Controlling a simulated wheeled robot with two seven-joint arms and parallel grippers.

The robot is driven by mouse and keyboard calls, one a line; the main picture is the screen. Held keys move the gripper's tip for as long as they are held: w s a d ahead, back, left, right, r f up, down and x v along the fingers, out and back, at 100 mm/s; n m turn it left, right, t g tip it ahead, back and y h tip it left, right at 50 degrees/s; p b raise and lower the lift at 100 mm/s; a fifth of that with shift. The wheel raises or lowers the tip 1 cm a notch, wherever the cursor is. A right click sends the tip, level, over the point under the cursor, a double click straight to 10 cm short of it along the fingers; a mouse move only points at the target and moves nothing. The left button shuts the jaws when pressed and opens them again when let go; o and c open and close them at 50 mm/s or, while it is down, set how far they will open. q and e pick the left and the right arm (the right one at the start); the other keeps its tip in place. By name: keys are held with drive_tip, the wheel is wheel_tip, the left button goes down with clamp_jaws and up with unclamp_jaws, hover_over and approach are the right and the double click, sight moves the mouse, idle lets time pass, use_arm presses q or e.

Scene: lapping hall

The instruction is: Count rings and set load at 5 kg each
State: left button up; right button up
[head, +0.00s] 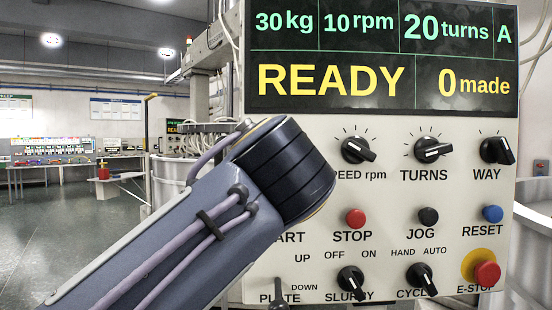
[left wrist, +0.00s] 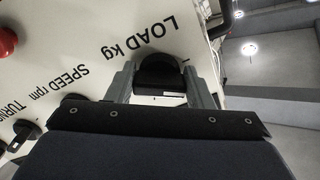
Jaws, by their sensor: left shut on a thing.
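The panel's display (head: 380,60) reads 30 kg, 10 rpm, 20 turns, A, and below that READY and 0 made. In the left wrist view, my left gripper (left wrist: 160,79) has its two grey fingers shut on the black load knob (left wrist: 158,68), beside the lettering LOAD kg. In the head view my left arm covers that knob and the gripper. The speed knob (head: 357,150), turns knob (head: 432,150) and way knob (head: 496,150) show uncovered. No rings can be made out. My right gripper is not in view.
Below the knobs are a red stop button (head: 355,217), a black jog button (head: 428,216), a blue reset button (head: 492,214) and a red emergency stop (head: 487,273). My arm hides the panel's left part. Open floor (head: 75,225) and a bench with equipment lie behind left.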

use_arm(q)
drive_tip(key=shift+f, duration=0.15)
drive_tip(key=o, duration=1)
drive_tip(key=s+b, duration=0.1)
drive_tip(key=s, duration=0.7)
drive_tip(key=shift+w+d, duration=0.1)
